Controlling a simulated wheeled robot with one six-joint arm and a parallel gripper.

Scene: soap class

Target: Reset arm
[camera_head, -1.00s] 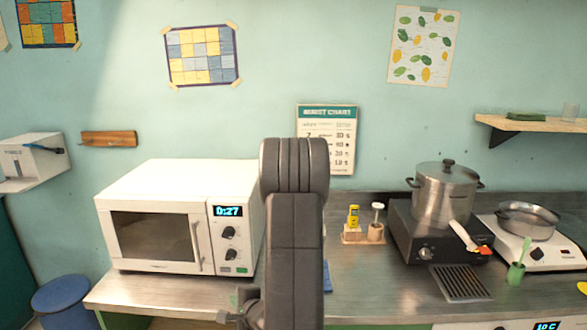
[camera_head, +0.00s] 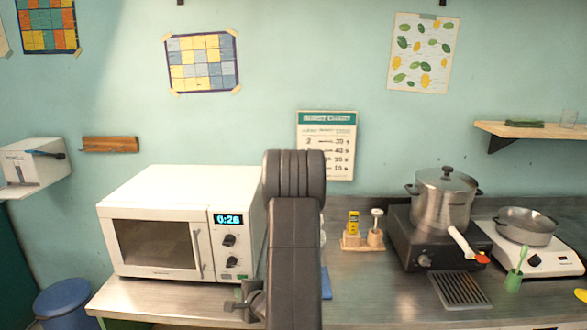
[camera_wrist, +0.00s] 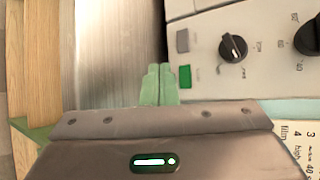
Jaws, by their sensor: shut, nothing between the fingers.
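My gripper (camera_wrist: 158,85) shows in the wrist view with its two green fingers together and nothing between them. It is beside the microwave's control panel (camera_wrist: 240,55), near the grey and green buttons. I cannot tell whether it touches the panel. In the head view my dark arm rises in front of the counter, just right of the white microwave (camera_head: 150,192), and hides part of its right side. The microwave door is closed and its display is lit.
The metal counter (camera_head: 375,290) carries a small wooden holder (camera_head: 352,243), a steel pot (camera_head: 443,200) on a dark burner and a pan (camera_head: 525,228) on a white hotplate. A wall shelf (camera_head: 530,130) is at right. A blue bin (camera_head: 65,302) stands at lower left.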

